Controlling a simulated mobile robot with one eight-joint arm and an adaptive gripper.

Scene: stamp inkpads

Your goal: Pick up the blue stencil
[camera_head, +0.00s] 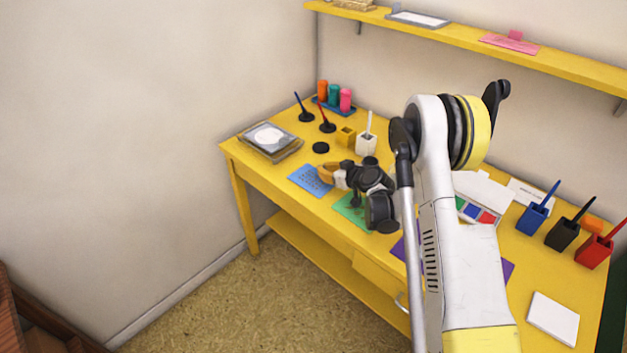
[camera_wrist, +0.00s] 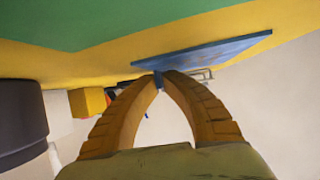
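The blue stencil (camera_head: 308,181) is a flat blue plate near the front edge of the yellow table, left of a green plate (camera_head: 350,210). My gripper (camera_head: 324,173) is over its right part. In the wrist view the stencil (camera_wrist: 215,50) shows at a shallow angle just beyond the fingertips. My gripper (camera_wrist: 158,77) has its two orange fingers drawn together, with a small blue piece of the stencil pinched between the tips. I cannot tell whether the stencil is clear of the table.
A framed grey pad (camera_head: 270,140) lies at the table's left end. A black round lid (camera_head: 321,148), a yellow box (camera_head: 345,136) and a white holder (camera_head: 366,145) stand behind my gripper. Blue, black and red holders (camera_head: 592,250) stand to the right.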

